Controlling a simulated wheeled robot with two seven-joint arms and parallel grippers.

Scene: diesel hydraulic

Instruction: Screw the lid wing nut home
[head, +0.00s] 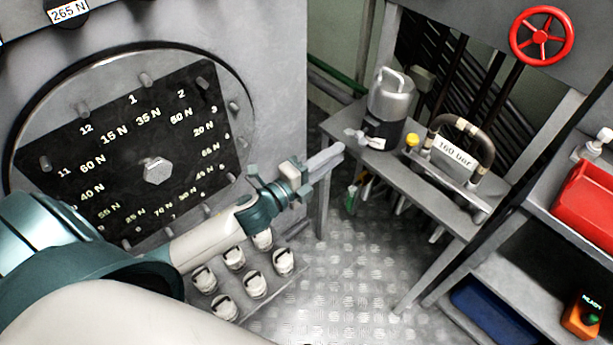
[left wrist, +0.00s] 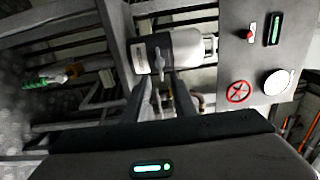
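The silver canister (head: 392,95) with a top handle and a dark lower band stands on the grey bench. A small light-grey winged piece (head: 362,139), which looks like the wing nut, sticks out from the canister's lower left side. It also shows in the left wrist view (left wrist: 158,62), against the canister's dark band. My left gripper (head: 338,152) is just left of the winged piece, pointing at it, apart from it and empty. In the left wrist view its two fingers (left wrist: 162,84) are spread, with the winged piece ahead between them. My right gripper is not in view.
A 160 bar gauge block (head: 452,158) with a curved handle and a yellow-capped part (head: 412,140) stand on the bench (head: 440,195) right of the canister. A large torque dial panel (head: 135,150) fills the left. A red handwheel (head: 541,36) is at the upper right.

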